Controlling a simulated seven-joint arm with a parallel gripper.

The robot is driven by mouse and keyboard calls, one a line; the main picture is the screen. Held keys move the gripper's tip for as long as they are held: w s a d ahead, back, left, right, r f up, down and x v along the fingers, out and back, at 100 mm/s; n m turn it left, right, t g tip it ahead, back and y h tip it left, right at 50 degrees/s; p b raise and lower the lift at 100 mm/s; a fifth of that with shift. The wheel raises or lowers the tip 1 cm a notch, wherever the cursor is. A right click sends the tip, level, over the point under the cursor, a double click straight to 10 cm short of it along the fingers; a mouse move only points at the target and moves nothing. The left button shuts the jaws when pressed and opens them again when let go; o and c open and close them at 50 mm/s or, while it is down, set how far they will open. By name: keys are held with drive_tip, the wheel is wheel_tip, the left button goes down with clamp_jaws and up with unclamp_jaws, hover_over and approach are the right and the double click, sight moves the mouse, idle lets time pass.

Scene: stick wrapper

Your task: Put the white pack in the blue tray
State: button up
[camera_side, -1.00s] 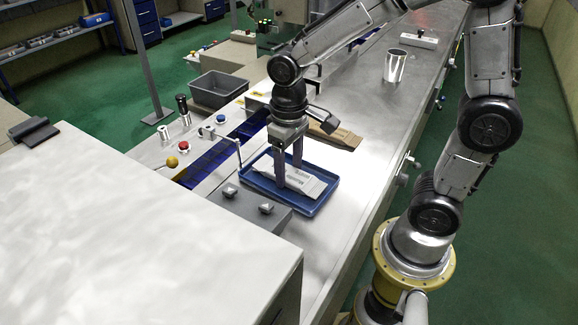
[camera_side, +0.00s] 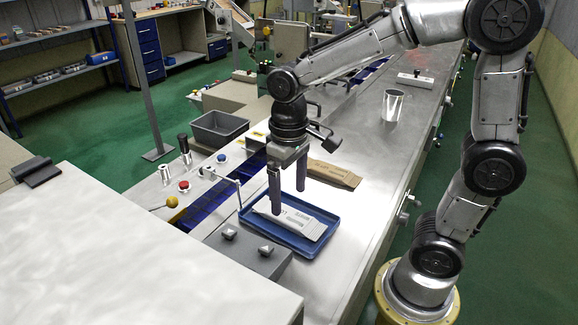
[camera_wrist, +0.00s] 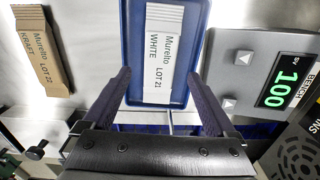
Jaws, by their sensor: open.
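The white pack (camera_side: 297,222) lies flat in the blue tray (camera_side: 312,248) on the metal bench. My gripper (camera_side: 287,200) is open above the tray, fingers pointing down. In the wrist view my gripper's fingers (camera_wrist: 165,85) stand wide apart with nothing between them, on either side of the pack's near end. The pack appears free of both fingers.
A brown kraft pack (camera_side: 333,173) lies on the bench behind the tray, also at left in the wrist view (camera_wrist: 43,47). A grey control box (camera_side: 248,247) with a display stands close to the tray. A metal cup (camera_side: 392,104) and a grey bin (camera_side: 218,128) stand farther back.

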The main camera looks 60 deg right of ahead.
sight(289, 215)
wheel_tip(289, 215, up, 7)
drive_tip(key=s+d+f+t, duration=0.1)
drive_tip(key=s+t, duration=0.4)
drive_tip(key=s, duration=0.7)
drive_tip(key=shift+d+f+n+t, duration=0.3)
drive_tip(key=shift+d+f+n, duration=0.1)
drive_tip(key=shift+d, duration=0.4)
drive_tip(key=shift+s, duration=0.1)
